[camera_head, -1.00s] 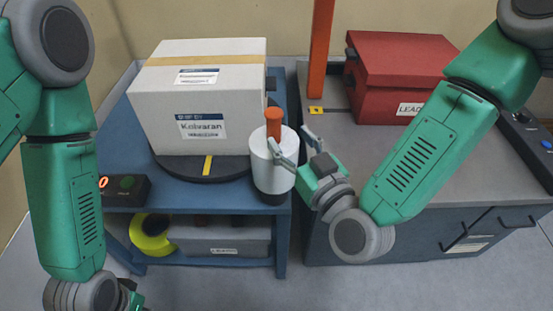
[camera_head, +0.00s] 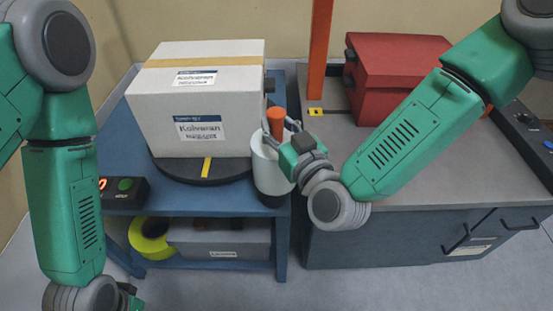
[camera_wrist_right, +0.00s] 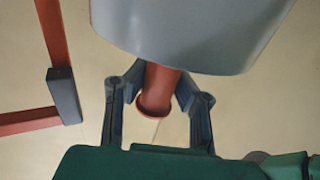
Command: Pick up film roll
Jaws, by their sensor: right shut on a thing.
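The film roll (camera_head: 268,172) is a white cylinder with an orange handle (camera_head: 275,118) on top. It stands upright at the right front corner of the blue table, right of the white box. My right gripper (camera_head: 279,128) is shut on the orange handle, just above the white roll. In the right wrist view, the fingers (camera_wrist_right: 164,80) close on both sides of the orange handle, and the film roll (camera_wrist_right: 190,30) fills the top. My left gripper (camera_head: 130,298) shows only in part at the bottom left; its fingers are hidden.
A labelled white box (camera_head: 192,115) sits on a dark turntable (camera_head: 200,172) on the blue table. A yellow tape roll (camera_head: 150,240) and a grey bin (camera_head: 225,243) are on the shelf below. An orange post (camera_head: 320,55) and a red box (camera_head: 395,75) stand on the grey counter.

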